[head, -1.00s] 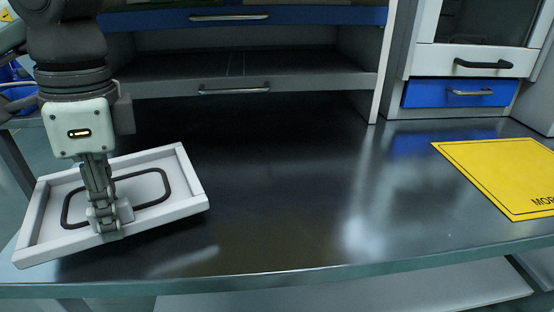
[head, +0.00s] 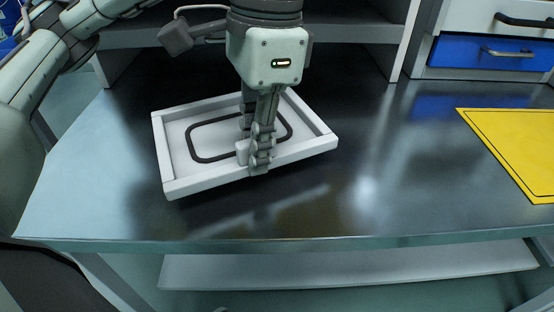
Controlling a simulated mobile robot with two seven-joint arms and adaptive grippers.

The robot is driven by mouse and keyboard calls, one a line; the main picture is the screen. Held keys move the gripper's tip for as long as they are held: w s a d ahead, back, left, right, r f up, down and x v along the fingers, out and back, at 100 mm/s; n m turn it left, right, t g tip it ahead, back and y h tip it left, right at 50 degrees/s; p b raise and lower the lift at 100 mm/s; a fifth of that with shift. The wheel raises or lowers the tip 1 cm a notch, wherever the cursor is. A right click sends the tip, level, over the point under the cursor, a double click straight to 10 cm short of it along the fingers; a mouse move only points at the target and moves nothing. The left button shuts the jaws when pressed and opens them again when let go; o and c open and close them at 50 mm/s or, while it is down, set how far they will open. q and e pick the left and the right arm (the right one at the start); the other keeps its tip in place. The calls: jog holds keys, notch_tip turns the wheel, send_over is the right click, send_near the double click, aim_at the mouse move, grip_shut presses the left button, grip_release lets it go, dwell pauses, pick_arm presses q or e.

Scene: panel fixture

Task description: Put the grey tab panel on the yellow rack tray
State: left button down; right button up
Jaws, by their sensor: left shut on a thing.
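The light grey panel (head: 205,140) is a shallow rectangular piece with raised rims and a dark rounded outline on its face. It is over the left-middle of the dark metal table. My left gripper (head: 256,155) points down and is shut on the panel's front rim, hiding part of it. A dark patch and reflection below suggest the panel is a little above the table. A flat yellow plate (head: 515,145), perhaps the yellow rack tray, lies at the right, cut off by the picture edge. My right gripper is not in view.
The metal table (head: 400,190) is bare between the panel and the yellow plate. A grey shelf unit stands behind the panel. A cabinet with a blue drawer (head: 480,58) stands at the back right. The table's front edge runs below.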

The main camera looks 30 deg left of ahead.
aim_at(274, 189)
pick_arm(q)
jog(key=shift+w+d, duration=0.5)
jog(key=shift+d, duration=0.3)
jog(key=shift+w+d, duration=0.2)
jog(key=shift+d, duration=0.1)
notch_tip(274, 189, down, 4)
jog(key=shift+r, duration=0.25)
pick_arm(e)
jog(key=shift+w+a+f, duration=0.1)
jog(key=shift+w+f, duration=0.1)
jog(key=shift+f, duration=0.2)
pick_arm(q)
jog(key=shift+f, duration=0.1)
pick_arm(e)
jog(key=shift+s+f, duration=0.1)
pick_arm(q)
jog(key=c, duration=1.8)
grip_release()
jog(key=shift+c, duration=0.2)
jog(key=o, duration=0.3)
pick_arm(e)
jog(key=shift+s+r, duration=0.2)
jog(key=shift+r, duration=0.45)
pick_arm(q)
jog(key=shift+o, duration=0.2)
